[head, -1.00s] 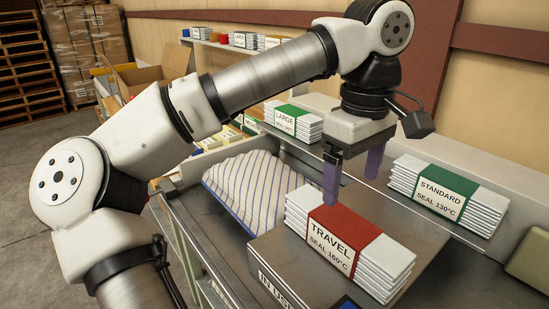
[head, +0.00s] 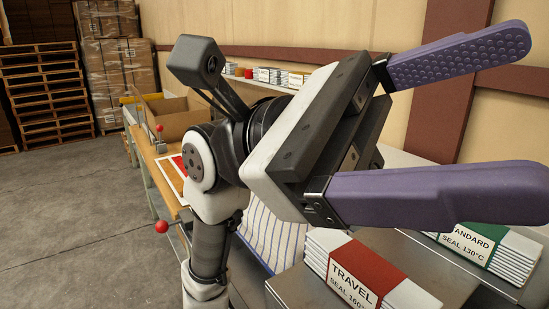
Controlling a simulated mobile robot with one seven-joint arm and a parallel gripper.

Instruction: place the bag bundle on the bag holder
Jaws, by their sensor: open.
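My gripper (head: 525,115) is large and close to the camera, with its two purple fingers wide apart and nothing between them. The bag bundle with a red band reading TRAVEL (head: 362,273) lies on the grey metal holder block (head: 292,290) at the bottom, below the lower finger and apart from it. The block's front label is out of view. A bundle with a green band reading STANDARD 130°C (head: 478,243) lies at the right, partly hidden behind the lower finger. The place where the LARGE bundle lay is hidden behind my gripper.
A striped pillow (head: 272,238) lies left of the holder, partly covered by my arm. A wooden bench with a cardboard box (head: 180,117) stands behind at left. A shelf with several small bundles (head: 270,77) runs along the wall. The floor at left (head: 80,200) is clear.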

